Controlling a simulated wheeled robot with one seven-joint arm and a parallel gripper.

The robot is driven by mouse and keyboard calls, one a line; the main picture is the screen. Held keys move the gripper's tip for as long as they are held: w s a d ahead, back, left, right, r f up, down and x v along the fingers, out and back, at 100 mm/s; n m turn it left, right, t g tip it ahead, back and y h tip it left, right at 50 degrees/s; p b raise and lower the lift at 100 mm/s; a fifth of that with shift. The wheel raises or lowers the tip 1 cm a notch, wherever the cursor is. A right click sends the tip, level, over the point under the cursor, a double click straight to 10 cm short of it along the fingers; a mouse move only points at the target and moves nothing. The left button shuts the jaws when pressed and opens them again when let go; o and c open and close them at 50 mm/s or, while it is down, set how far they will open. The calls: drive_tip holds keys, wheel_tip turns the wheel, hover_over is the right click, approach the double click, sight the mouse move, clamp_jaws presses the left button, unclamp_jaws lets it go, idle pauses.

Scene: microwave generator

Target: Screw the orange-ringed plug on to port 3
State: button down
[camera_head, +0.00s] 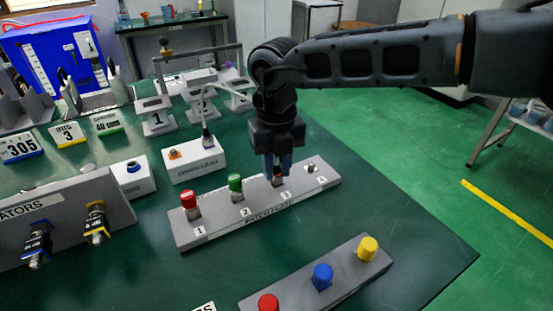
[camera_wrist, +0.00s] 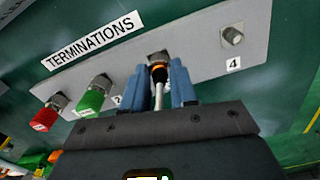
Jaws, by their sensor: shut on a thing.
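My gripper (camera_head: 279,166) points down over port 3 of the grey terminations board (camera_head: 228,224). In the wrist view its two blue fingers (camera_wrist: 158,84) are closed around the orange-ringed plug (camera_wrist: 158,70). A white cable runs from the plug back between the fingers. The plug's tip is at the metal connector of port 3 (camera_wrist: 157,56) and looks in line with it. I cannot tell how far it is threaded on. Port 4 (camera_wrist: 232,35) is a bare metal connector to the right.
A red cap (camera_head: 188,199) stands on port 1 and a green cap (camera_head: 235,183) on port 2, close to my gripper's left. A white box (camera_head: 195,165) with a cable stands behind. A second board with red, blue (camera_head: 322,275) and yellow caps lies in front.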

drive_tip(key=m+p, duration=0.2)
drive_tip(key=m, duration=0.2)
drive_tip(key=shift+r+m, duration=0.15)
drive_tip(key=shift+m, duration=0.15)
drive_tip(key=shift+m+p, duration=0.85)
drive_tip(key=shift+m, duration=0.75)
drive_tip(key=c, duration=0.9)
unclamp_jaws()
wheel_tip(320, 180, up, 8)
drive_tip(key=shift+f, duration=0.25)
